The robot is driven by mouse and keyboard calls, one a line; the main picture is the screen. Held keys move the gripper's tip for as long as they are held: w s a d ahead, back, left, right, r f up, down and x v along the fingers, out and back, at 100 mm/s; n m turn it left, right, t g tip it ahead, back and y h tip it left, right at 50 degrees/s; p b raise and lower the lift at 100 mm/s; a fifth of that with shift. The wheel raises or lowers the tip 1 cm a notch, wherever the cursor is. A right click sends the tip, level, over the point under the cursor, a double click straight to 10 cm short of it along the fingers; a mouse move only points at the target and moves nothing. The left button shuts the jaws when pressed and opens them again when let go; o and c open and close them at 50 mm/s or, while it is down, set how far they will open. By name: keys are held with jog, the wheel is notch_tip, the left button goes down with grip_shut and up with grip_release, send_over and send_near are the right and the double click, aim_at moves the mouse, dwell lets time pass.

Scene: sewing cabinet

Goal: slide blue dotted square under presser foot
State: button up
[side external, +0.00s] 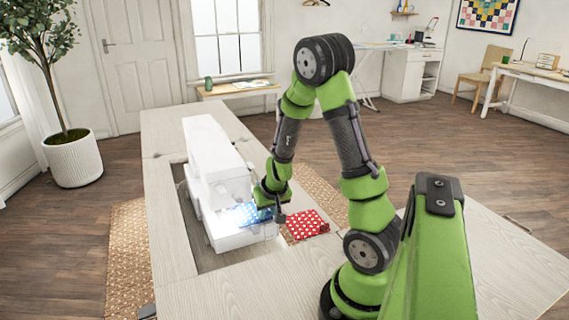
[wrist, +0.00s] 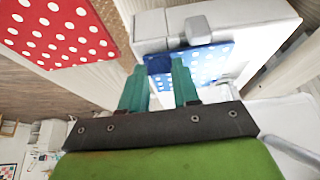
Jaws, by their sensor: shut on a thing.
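The blue dotted square (side external: 243,215) lies on the bed of the white sewing machine (side external: 222,188), brightly lit, under the machine's head. In the wrist view the blue square (wrist: 210,64) spreads out beyond my fingertips. My gripper (wrist: 160,65) is shut on its near edge, with dark blue cloth between the two teal fingers. In the side view my gripper (side external: 266,205) is at the right side of the machine. The presser foot is hidden in the side view, and I cannot tell how far the square reaches under it.
A red dotted cloth (side external: 305,225) lies on the cabinet top to the right of the machine; it also shows in the wrist view (wrist: 55,30). The wooden cabinet top (side external: 180,278) is clear in front. A recess (side external: 185,205) surrounds the machine.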

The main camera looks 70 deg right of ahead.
jog(key=shift+w+a, duration=0.45)
jog(key=shift+a, duration=0.05)
dwell(0.3)
jog(key=o, duration=1)
jog(key=shift+c, duration=0.2)
jog(key=shift+r, duration=0.1)
jog(key=v, duration=0.7)
jog(key=shift+a+r, duration=0.1)
